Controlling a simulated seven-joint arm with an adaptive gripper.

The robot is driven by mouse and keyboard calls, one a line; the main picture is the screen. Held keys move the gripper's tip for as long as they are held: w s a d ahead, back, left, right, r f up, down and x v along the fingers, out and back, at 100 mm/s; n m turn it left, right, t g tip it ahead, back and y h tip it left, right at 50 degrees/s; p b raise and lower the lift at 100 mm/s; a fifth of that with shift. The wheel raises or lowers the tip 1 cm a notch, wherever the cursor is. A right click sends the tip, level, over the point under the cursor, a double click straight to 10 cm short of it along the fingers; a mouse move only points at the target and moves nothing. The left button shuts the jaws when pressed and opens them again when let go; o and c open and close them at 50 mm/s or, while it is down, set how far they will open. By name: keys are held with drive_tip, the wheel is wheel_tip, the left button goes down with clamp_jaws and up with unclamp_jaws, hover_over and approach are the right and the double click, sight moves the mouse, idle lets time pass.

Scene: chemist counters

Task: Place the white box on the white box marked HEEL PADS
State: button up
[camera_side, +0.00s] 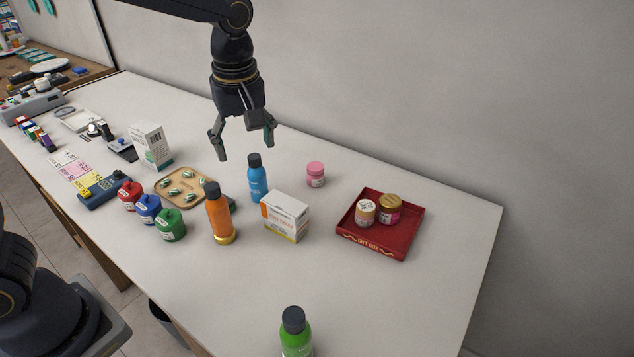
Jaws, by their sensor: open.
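A white box with orange and yellow trim (285,216) stands near the middle of the counter, with print on its sides. A taller white box with a green lower edge (151,146) stands upright farther left, by the wall side. The print on both is too small to read, so I cannot tell which is marked HEEL PADS. My gripper (245,150) hangs above the counter, fingers pointing down, open and empty. It is between the two boxes in the picture, above and behind the blue bottle (258,181), apart from both boxes.
An orange bottle (219,216) and the blue bottle stand close left of the orange-trimmed box. A tan tray (205,202), red, blue and green jars, a pink jar (316,174), a red tray (375,246) and a green bottle (296,333) surround it. The front right counter is clear.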

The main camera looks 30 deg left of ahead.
drive_tip(key=s+a+r+m+t, duration=0.2)
drive_tip(key=s+m, duration=0.4)
drive_tip(key=s, duration=0.2)
drive_tip(key=s+a+r+m+t+h, duration=0.1)
drive_tip(key=s+a+m+t, duration=0.1)
drive_tip(key=s+m, duration=0.4)
drive_tip(key=s+a, duration=0.1)
drive_tip(key=s, duration=0.2)
drive_tip(key=shift+s+a+r+t, duration=0.2)
drive_tip(key=shift+r+t, duration=0.1)
drive_tip(key=shift+r, duration=0.05)
